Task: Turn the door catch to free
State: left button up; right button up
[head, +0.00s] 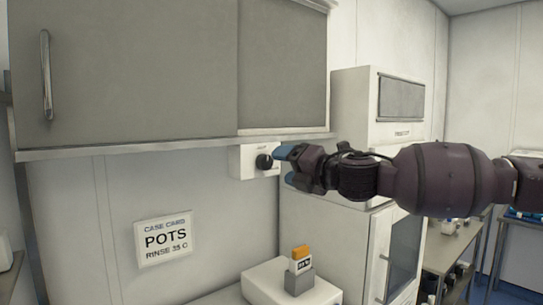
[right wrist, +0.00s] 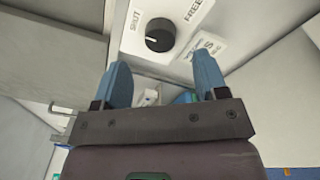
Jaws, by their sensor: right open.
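The door catch is a black round knob (head: 264,161) on a white box (head: 243,160) under the grey cabinet. In the right wrist view the knob (right wrist: 160,34) sits between a label reading SHUT (right wrist: 137,21) and one reading FREE (right wrist: 198,10). A faint light line on the knob points toward the SHUT side. My right gripper (head: 284,162) comes in from the right, with blue fingertips close to the knob. In the right wrist view its fingers (right wrist: 161,75) are apart and empty, with the knob beyond their tips. My left gripper is not in view.
The grey cabinet (head: 130,70) and its lower ledge (head: 170,147) hang just above the knob. A POTS card (head: 163,239) is on the wall. Below, a white box (head: 262,284) carries an orange-topped item (head: 300,258). A tall white unit (head: 350,110) stands behind my arm.

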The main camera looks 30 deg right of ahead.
aim_at(268, 163)
jog(key=w+p, duration=0.1)
jog(key=w, duration=0.2)
jog(key=shift+w+a+r+p, duration=0.1)
jog(key=shift+w+a+p, duration=0.2)
jog(key=shift+a+p, duration=0.05)
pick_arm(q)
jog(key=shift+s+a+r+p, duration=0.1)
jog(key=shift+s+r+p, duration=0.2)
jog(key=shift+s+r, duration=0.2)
pick_arm(e)
jog(key=shift+w+a, duration=0.15)
jog(key=shift+w, duration=0.65)
jog(key=c, duration=0.9)
